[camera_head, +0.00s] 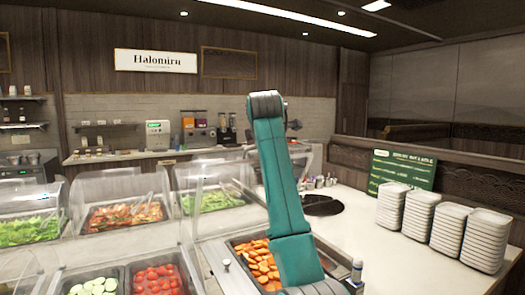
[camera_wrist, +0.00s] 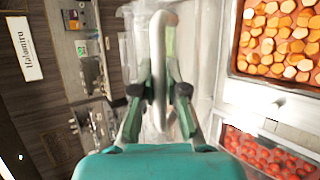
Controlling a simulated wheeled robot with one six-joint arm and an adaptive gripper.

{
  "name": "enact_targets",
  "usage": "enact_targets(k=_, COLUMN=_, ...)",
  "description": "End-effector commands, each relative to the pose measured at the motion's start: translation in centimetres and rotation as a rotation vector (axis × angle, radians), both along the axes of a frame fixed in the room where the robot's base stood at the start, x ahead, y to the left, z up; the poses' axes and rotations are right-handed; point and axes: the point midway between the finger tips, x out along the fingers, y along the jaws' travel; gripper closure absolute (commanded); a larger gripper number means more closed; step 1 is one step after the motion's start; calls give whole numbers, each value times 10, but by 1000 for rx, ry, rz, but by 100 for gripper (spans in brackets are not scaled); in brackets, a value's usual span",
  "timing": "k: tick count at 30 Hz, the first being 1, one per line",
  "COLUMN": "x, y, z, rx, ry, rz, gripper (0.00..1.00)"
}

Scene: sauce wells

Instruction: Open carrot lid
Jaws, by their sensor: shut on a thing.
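Orange carrot pieces (camera_head: 258,262) fill a well in the head view, partly behind my arm. They also show, uncovered from above, at the upper right of the wrist view (camera_wrist: 275,45). My gripper (camera_wrist: 160,92) is shut on a pale, upright bar-like handle (camera_wrist: 164,40), beside the carrot well. The handle seems to belong to the clear carrot lid, whose outline is hard to make out. In the head view my arm hides the gripper and its grip.
Clear domed covers stand over neighbouring wells, including lettuce (camera_head: 215,201). Tomatoes (camera_head: 155,280) lie left of the carrots. Stacked white dishes (camera_head: 436,222) and a green sign (camera_head: 401,170) stand on the right counter (camera_head: 345,235), which has bare space.

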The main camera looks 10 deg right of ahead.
Motion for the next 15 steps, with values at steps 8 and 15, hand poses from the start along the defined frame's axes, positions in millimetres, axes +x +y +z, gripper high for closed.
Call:
enact_targets(k=8, x=0, y=-1, z=1, rx=0, ry=-1, rz=-1, gripper=77)
enact_targets(k=15, x=0, y=0, z=0, rx=0, ry=-1, rz=-1, gripper=77)
